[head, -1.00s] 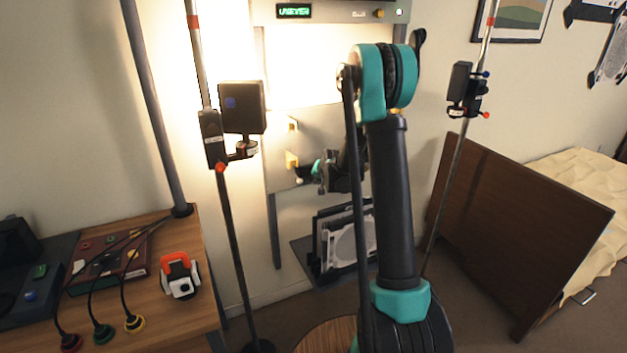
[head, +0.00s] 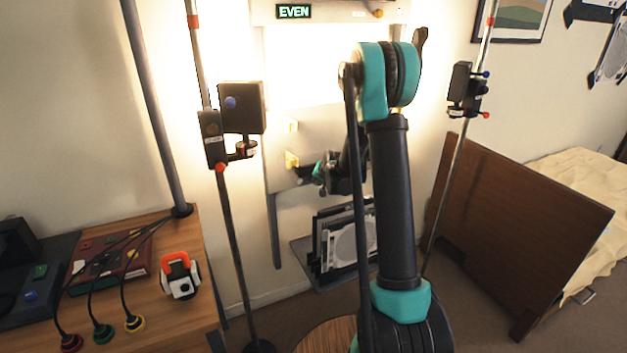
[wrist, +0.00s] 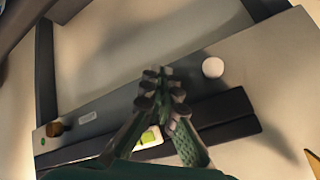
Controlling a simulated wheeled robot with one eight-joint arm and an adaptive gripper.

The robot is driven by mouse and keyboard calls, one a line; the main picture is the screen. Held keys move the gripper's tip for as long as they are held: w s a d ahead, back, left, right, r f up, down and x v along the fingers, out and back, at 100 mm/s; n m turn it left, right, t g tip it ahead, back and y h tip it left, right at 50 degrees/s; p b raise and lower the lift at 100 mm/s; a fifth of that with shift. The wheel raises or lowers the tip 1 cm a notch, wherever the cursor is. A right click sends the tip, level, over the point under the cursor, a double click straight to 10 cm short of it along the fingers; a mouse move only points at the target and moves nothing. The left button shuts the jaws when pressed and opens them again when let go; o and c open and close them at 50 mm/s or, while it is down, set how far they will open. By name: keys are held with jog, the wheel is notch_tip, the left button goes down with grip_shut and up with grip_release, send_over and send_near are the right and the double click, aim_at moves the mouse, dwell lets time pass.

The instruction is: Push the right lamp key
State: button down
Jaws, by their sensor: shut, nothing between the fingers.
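My gripper (head: 312,172) is shut and empty in front of the light panel's lower part; my arm partly hides it. In the wrist view its fingertips (wrist: 161,80) meet over a pale grey bar (wrist: 240,65). A white round knob (wrist: 212,67) stands on the bar to the right of the fingertips, apart from them in the picture. A brown knob (wrist: 53,128) sits near the bar's left end. I cannot tell for sure which part is the right lamp key. The panel's display (head: 293,11) reads "EVEN". Whether the fingertips touch anything is not clear.
Two lamp stands with black boxes (head: 242,106) (head: 461,85) flank the panel. Framed plates (head: 340,240) lean on a low shelf below it. A wooden desk (head: 180,318) with a control board is at left, a brown board (head: 520,220) at right.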

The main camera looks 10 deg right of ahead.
jog(key=shift+s, duration=0.15)
jog(key=s, duration=0.2)
jog(key=s+d, duration=0.2)
jog(key=s, duration=0.1)
jog(key=shift+s, duration=0.3)
dwell(0.4)
jog(key=s+d+r+n+g+h, duration=0.1)
jog(key=s+n+g, duration=0.1)
jog(key=s, duration=1.7)
jog(key=s+d+r+n+g, duration=0.1)
jog(key=s+d+n+g, duration=0.1)
jog(key=s, duration=1.6)
jog(key=shift+s+r+n+h, duration=0.35)
jog(key=shift+n+h, duration=0.05)
